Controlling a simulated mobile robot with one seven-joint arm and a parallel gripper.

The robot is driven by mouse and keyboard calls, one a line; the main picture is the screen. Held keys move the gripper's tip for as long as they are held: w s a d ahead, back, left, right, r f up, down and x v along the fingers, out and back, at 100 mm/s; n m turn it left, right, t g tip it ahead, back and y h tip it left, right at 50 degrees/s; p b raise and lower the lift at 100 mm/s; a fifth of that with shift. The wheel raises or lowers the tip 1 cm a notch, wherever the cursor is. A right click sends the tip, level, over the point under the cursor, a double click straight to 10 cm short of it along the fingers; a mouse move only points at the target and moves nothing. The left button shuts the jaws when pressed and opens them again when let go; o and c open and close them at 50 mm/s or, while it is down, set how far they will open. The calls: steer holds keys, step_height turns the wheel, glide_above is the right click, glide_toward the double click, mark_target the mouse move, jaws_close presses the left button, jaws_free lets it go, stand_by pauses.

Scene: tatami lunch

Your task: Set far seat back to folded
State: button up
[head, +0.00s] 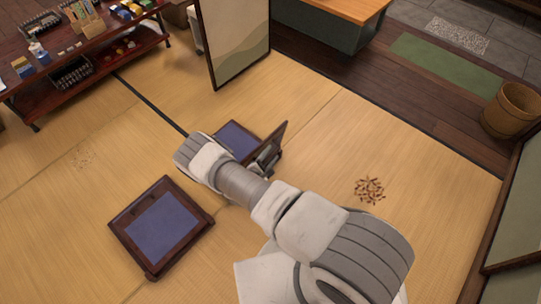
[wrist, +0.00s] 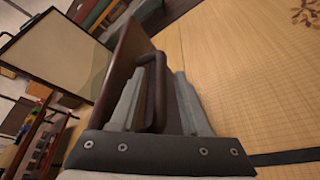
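The far seat (head: 238,137) is a low dark-wood frame with a blue pad, partly hidden by my arm. Its seat back (head: 275,143) stands raised at the right side of the seat. In the wrist view the brown seat back (wrist: 124,62) is seen nearly edge-on, with a dark loop handle (wrist: 152,88) on it. My gripper (head: 264,160) is at the right face of the back. In the wrist view my gripper (wrist: 155,92) is open, with its two fingers on either side of the handle and a gap visible at the right finger.
Another low seat (head: 160,226) with a blue pad lies flat at lower left. A standing screen (head: 232,42) is behind the far seat. Scattered brown bits (head: 369,190) lie on the tatami at right. A shelf (head: 85,62) stands at upper left and a wooden bucket (head: 511,110) at far right.

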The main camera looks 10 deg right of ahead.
jaws_close()
stand_by(1.2)
